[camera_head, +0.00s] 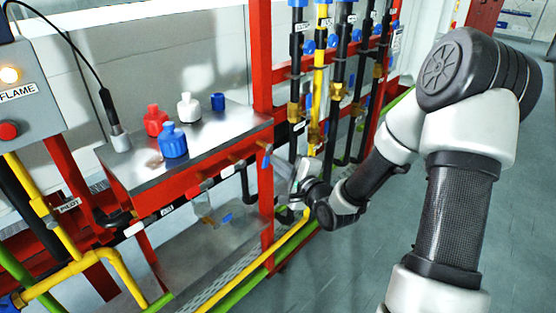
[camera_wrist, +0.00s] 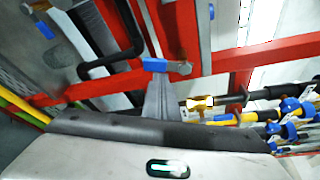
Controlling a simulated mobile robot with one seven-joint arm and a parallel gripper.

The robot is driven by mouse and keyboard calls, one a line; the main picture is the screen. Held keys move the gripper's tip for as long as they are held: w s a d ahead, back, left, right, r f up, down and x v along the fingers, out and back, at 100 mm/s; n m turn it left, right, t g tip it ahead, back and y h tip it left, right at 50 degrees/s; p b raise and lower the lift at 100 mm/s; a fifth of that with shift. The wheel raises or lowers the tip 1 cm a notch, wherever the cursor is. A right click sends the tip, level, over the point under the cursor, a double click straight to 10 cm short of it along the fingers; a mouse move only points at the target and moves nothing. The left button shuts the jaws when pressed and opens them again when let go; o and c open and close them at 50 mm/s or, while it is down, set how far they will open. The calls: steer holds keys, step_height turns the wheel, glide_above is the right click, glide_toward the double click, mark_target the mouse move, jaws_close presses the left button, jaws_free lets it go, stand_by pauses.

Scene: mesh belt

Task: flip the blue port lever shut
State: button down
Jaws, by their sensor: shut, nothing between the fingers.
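A blue port lever (camera_head: 266,160) hangs at the front right corner of the red-framed steel bench, by a brass fitting. In the wrist view a blue lever handle (camera_wrist: 156,65) lies across the picture, on a pale metal piece against a red bar. My gripper (camera_head: 278,166) is shut and empty, just right of the lever in the head view. Its narrow grey fingers (camera_wrist: 158,82) point at the blue handle in the wrist view. Their tips are very close to it; I cannot tell whether they touch.
Vertical yellow and black pipes (camera_head: 319,70) with blue valves rise behind my gripper. A yellow pipe runs low in front. Open floor lies right.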

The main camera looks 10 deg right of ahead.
mark_target(268, 161)
steer(key=shift+s+a+r+m+p, duration=0.15)
steer(key=shift+m+p, duration=0.15)
steer(key=shift+p, duration=0.3)
steer(key=m+p, duration=0.1)
steer(key=p, duration=0.2)
steer(key=r+m+g+p, duration=0.1)
steer(key=p, duration=0.2)
steer(key=shift+s+a+y, duration=0.2)
steer(key=shift+a+y, duration=0.2)
steer(key=m+p, duration=0.1)
steer(key=p, duration=0.1)
steer(key=m+p, duration=0.1)
steer(key=p, duration=0.1)
steer(key=m+g+p, duration=0.1)
steer(key=p, duration=0.1)
steer(key=shift+s+a+r+y, duration=0.15)
steer(key=shift+s+a+y, duration=0.15)
steer(key=shift+a, duration=0.1)
steer(key=shift+s+a+r+m+g+y+p, duration=0.15)
steer(key=shift+m+g+y+p, duration=0.2)
steer(key=shift+m+p, duration=0.3)
steer(key=shift+s+a+r+m+g+y+p, duration=0.1)
steer(key=shift+a+m+g+y+p, duration=0.1)
steer(key=shift+m+g+y+p, duration=0.45)
steer(key=shift+s+a+r+m+g+y+p, duration=0.15)
steer(key=shift+m+p, duration=0.2)
steer(key=shift+m, duration=0.55)
